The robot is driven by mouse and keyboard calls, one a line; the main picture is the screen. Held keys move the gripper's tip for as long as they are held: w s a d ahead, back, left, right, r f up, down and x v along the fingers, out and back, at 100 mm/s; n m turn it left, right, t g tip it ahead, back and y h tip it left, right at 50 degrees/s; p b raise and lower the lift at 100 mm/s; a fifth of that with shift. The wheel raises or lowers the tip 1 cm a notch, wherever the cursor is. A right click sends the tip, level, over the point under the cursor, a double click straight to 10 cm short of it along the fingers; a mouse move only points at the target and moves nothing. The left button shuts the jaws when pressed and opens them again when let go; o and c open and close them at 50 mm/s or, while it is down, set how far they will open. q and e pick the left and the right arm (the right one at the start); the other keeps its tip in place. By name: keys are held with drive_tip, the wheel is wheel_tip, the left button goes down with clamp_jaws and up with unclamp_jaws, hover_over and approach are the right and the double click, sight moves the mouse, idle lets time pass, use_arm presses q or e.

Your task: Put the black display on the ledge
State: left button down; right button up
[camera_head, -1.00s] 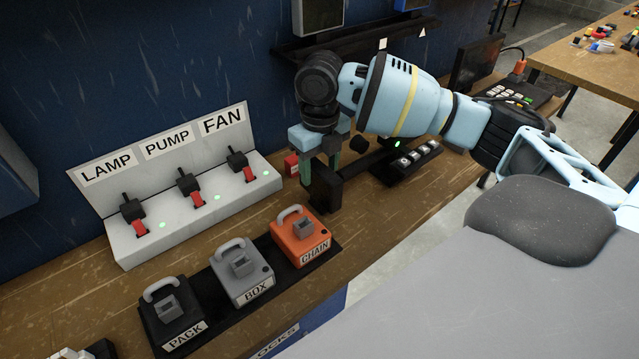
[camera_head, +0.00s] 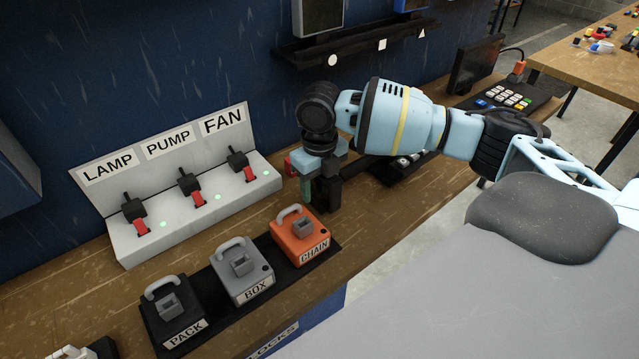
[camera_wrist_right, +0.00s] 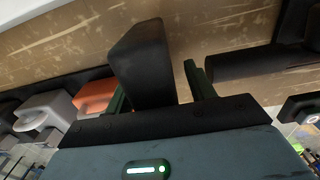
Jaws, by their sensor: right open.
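A black block (camera_head: 329,193) stands on the bench behind the orange CHAIN lock; I cannot tell whether it is the black display. My right gripper (camera_head: 322,186) is low over it, fingers down. In the right wrist view the block (camera_wrist_right: 146,62) sits between the green fingers of my open right gripper (camera_wrist_right: 160,88). The left-hand finger is close to it; a gap shows at the other. My left gripper is out of view.
A blue-framed item (camera_head: 410,4) is further right at the ledge. A dark bar (camera_head: 364,170) lies right of my gripper. The switch panel (camera_head: 180,190) and the lock tray (camera_head: 327,252) are to the left. A monitor (camera_head: 474,64) and keypad (camera_head: 508,98) stand at right.

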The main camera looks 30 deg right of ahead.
drive_tip(key=shift+f, duration=0.15)
idle(0.3)
clamp_jaws()
drive_tip(key=shift+r, duration=0.2)
wheel_tip(320, 180, up, 10)
drive_tip(key=shift+r, duration=0.1)
idle(0.4)
idle(0.3)
